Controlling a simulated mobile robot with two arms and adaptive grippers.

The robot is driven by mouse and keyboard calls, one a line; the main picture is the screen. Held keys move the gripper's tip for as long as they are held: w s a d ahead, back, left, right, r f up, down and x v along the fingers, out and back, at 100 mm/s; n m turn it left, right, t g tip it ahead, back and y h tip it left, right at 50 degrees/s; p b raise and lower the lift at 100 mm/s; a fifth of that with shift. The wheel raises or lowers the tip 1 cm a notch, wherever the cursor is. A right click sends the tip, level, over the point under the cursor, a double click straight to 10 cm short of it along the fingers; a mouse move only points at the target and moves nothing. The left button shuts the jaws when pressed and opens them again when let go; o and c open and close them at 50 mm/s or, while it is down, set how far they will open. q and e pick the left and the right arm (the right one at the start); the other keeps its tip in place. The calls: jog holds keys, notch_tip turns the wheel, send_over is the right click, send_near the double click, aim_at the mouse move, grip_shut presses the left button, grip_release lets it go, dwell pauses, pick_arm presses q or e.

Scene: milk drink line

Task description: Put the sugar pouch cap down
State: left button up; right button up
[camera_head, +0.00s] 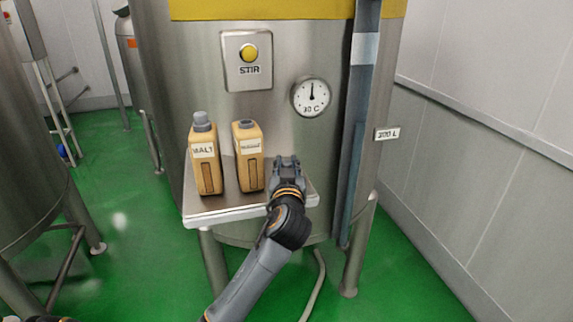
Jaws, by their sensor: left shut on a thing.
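My left gripper (286,166) is over the right part of the small steel shelf (233,212), right of the two containers. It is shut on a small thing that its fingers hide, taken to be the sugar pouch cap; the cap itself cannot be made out. Whether the held thing touches the shelf cannot be told. My right gripper is not in view.
A tan container marked MALT (206,172) with a grey cap stands at the shelf's left. Behind are the steel tank, the STIR button plate (247,62) and a dial (311,97). A vertical pipe (360,110) runs right of the shelf.

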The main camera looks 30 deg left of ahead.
pick_arm(q)
jog(key=shift+f, duration=0.1)
jog(key=o, duration=0.3)
jog(key=shift+f, duration=0.15)
jog(key=o, duration=0.5)
jog(key=shift+c, duration=0.2)
jog(key=shift+r, duration=0.35)
jog(key=b+v, duration=0.1)
jog(key=v, duration=1.1)
jog(key=shift+b, duration=0.35)
